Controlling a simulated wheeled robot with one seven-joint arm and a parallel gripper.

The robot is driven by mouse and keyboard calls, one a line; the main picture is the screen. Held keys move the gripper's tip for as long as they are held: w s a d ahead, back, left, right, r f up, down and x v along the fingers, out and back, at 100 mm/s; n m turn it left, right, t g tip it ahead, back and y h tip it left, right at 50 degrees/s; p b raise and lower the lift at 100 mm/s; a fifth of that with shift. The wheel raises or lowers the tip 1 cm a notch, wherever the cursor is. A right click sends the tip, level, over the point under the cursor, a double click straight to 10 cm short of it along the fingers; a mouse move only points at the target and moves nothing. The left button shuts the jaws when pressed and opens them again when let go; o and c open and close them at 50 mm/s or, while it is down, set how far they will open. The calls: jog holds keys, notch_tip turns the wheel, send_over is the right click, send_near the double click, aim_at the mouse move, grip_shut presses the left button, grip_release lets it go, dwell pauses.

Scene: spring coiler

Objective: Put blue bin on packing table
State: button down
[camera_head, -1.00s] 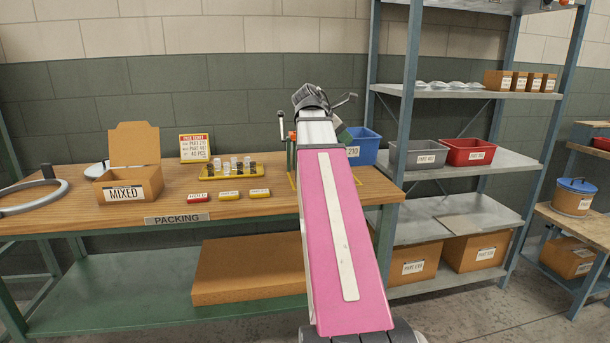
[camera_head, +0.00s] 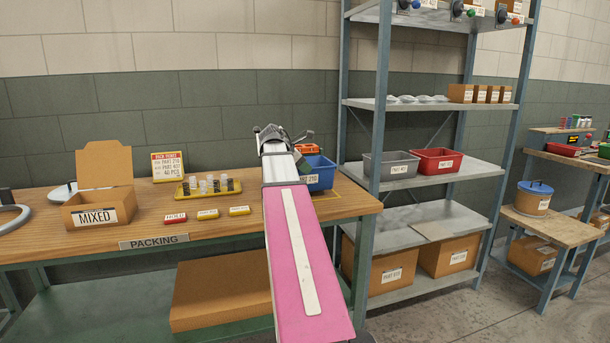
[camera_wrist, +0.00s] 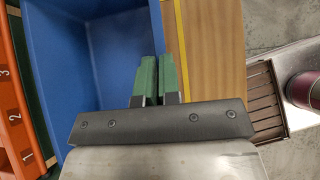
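The blue bin (camera_head: 321,182), with a white label on its front, is at the right end of the packing table (camera_head: 150,222). It is over or on the yellow-outlined area; contact with the tabletop cannot be made out. My gripper (camera_wrist: 160,78) is shut on the bin's side wall, one green finger inside and one outside. The empty blue inside of the bin (camera_wrist: 90,50) fills the wrist view's upper left.
An orange numbered rack (camera_wrist: 14,95) stands close beside the bin. A MIXED carton (camera_head: 95,213), a yellow vial tray (camera_head: 208,190) and several small labelled blocks are further left. A metal shelf with a grey bin (camera_head: 391,168) and a red bin (camera_head: 437,161) is at right.

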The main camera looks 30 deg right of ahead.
jog(key=shift+f, duration=1.1)
jog(key=c, duration=1.3)
grip_release()
jog(key=shift+f, duration=0.15)
jog(key=shift+a+r, duration=0.2)
jog(key=shift+r, duration=0.15)
jog(key=v, duration=1.1)
jog(key=shift+a+r, duration=0.15)
jog(key=shift+a, duration=0.05)
